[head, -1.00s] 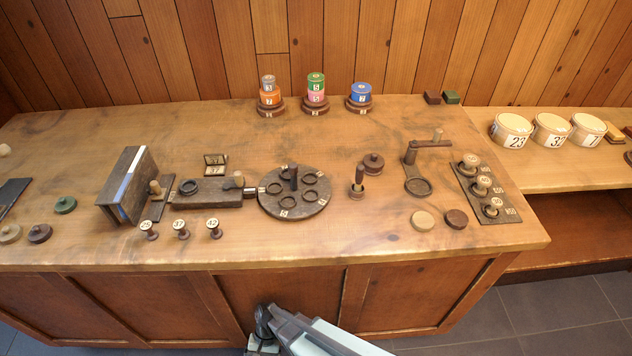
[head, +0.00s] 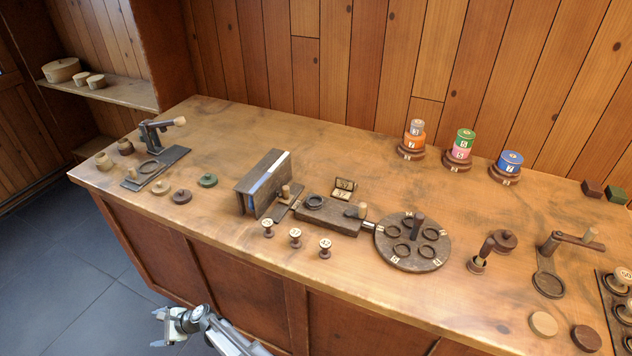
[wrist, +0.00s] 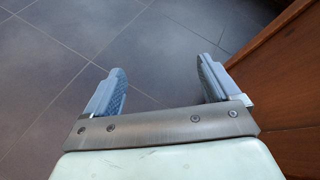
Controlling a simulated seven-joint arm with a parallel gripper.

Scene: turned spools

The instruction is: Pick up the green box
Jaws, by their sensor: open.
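The green box (head: 617,195) is a small dark green block at the far right of the bench top in the head view, close to the back wall. A dark red-brown box (head: 593,188) sits just left of it. My gripper (head: 158,328) is low in front of the bench, over the floor and far from the green box. In the wrist view my gripper (wrist: 161,75) is open and empty, with grey floor tiles between its fingers. The green box is not in the wrist view.
The bench (head: 350,285) carries a round disc with rings (head: 412,264), an upright book-like block (head: 262,183), stacked spools (head: 460,150) and several small turned pieces. The bench's wooden front (wrist: 285,80) stands close on the right in the wrist view. The floor is clear.

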